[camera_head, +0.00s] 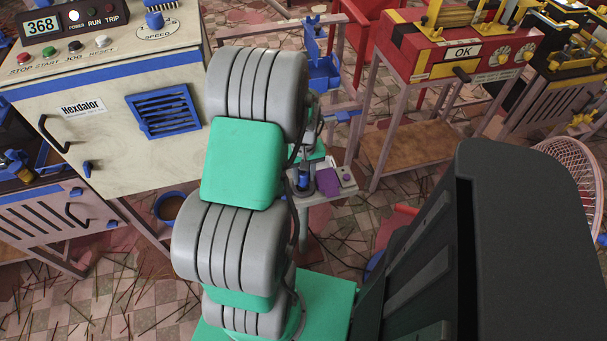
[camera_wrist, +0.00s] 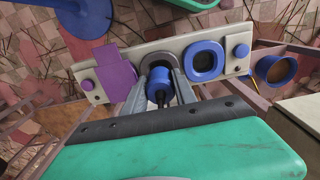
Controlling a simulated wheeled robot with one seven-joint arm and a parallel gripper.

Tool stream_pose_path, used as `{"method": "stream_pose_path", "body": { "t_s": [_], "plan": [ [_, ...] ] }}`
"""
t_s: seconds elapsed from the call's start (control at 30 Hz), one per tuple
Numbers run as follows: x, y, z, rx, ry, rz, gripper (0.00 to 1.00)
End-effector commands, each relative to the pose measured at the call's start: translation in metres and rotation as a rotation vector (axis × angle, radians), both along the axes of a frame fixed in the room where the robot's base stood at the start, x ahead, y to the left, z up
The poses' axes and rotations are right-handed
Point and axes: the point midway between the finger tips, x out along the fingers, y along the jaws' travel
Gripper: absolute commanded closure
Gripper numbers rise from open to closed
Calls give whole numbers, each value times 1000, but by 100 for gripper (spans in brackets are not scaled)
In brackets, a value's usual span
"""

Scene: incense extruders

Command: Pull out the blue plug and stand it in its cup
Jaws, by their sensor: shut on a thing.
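The blue plug (camera_wrist: 158,92) shows in the wrist view between the two grey fingers of my gripper (camera_wrist: 162,88), which are shut on it. It sits in front of a dark opening with a grey rim in a pale plate (camera_wrist: 225,33). I cannot tell whether the plug is still seated in that opening. Right of it on the plate is a blue ring (camera_wrist: 205,60) with a dark hollow; I cannot tell whether this is the cup. In the head view my arm hides most of the gripper.
A blue-rimmed brown container (camera_wrist: 275,69) is at the right. A cream control cabinet (camera_head: 105,110) stands left and a red-yellow machine (camera_head: 455,50) at the back right.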

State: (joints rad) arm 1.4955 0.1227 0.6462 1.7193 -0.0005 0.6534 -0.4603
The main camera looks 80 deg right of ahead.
Motion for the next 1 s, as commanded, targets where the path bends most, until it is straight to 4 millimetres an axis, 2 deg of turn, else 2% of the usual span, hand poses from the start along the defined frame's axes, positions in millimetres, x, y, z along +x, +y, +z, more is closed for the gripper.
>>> {"method": "stream_pose_path", "body": {
  "t_s": [1.0],
  "plan": [
    [0, 0, -21, 0, 0, 0, 100]
  ]
}}
